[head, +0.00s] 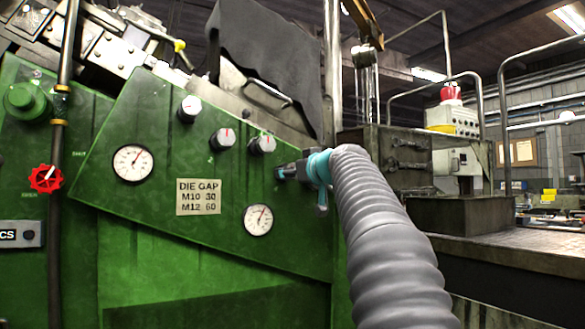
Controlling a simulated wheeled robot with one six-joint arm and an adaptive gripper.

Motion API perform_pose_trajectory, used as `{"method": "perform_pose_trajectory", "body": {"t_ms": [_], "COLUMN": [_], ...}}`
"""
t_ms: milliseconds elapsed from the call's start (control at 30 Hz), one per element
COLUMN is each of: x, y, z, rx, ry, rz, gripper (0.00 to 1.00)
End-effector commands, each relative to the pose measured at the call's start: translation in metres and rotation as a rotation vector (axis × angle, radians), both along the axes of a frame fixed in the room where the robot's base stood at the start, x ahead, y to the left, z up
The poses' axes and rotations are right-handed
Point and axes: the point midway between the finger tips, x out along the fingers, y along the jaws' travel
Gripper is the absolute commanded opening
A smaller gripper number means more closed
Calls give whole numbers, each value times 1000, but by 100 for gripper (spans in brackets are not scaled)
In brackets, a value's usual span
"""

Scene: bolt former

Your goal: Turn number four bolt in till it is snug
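My gripper (287,172), dark with a teal part behind it, is at the right end of the sloping green panel (160,225). It points left, with its tips at or very near the panel face. Whether the tips touch anything, and whether they are open or shut, is too small to tell. I cannot make out a bolt marked number four; anything at the fingertips is hidden. Three round knobs with red pointer marks sit in a falling row to the left: the left knob (189,108), the middle knob (222,138) and the right knob (262,144).
Two gauges, left (133,162) and lower right (258,219), flank a "DIE GAP" plate (198,197). A red handwheel (46,179) and a vertical pipe (60,130) are at the left.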

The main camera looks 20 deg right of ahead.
Motion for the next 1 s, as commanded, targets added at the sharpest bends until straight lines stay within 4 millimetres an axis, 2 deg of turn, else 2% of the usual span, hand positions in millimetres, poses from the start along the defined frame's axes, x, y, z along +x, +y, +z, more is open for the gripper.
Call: {"method": "perform_pose_trajectory", "body": {"t_ms": [367,467,600,633,1000], "x": [6,6,5,5,5], "y": [0,0,1,1,1], "z": [0,0,0,0,0], "rx": [-1,-1,-1,-1,49], "ry": [-1,-1,-1,-1,1], "rz": [0,0,0,0,0], "gripper": [71,48,13,10,10]}}
